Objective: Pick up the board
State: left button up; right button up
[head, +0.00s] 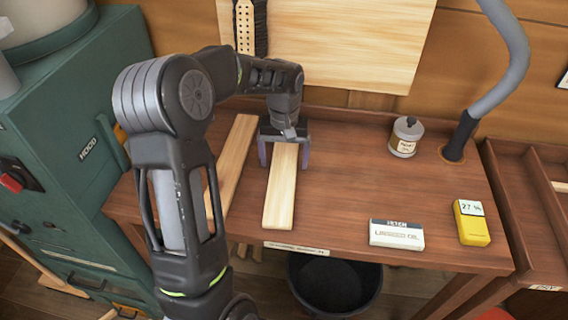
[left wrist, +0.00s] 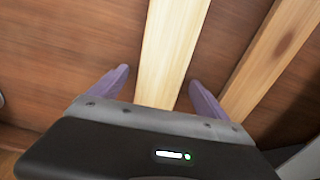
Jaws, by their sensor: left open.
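Two pale wooden boards lie on the brown workbench. One board (head: 281,192) is under my left gripper (head: 284,160) in the head view. The left wrist view shows this board (left wrist: 172,45) running between the two purple fingers of my left gripper (left wrist: 160,85). The fingers are open, one on each side, with a gap to the board on both sides. The second board (head: 233,165) lies to the left in the head view, and to the right in the left wrist view (left wrist: 276,55). The board's far end is hidden by the gripper. My right gripper is not seen.
On the bench (head: 345,190) stand a small labelled jar (head: 406,137), a white labelled box (head: 396,234) and a yellow device (head: 471,223). A grey hose (head: 498,85) rises at the back right. A green machine (head: 60,150) stands left, a black bucket (head: 335,283) below.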

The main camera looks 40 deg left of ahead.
aim_at(284, 163)
pick_arm(q)
jog(key=shift+f, duration=0.25)
dwell(0.4)
jog(key=c, duration=1.7)
jog(key=shift+r, duration=0.15)
notch_tip(284, 163, up, 10)
jog(key=shift+f+b, duration=0.1)
jog(key=shift+b, duration=0.3)
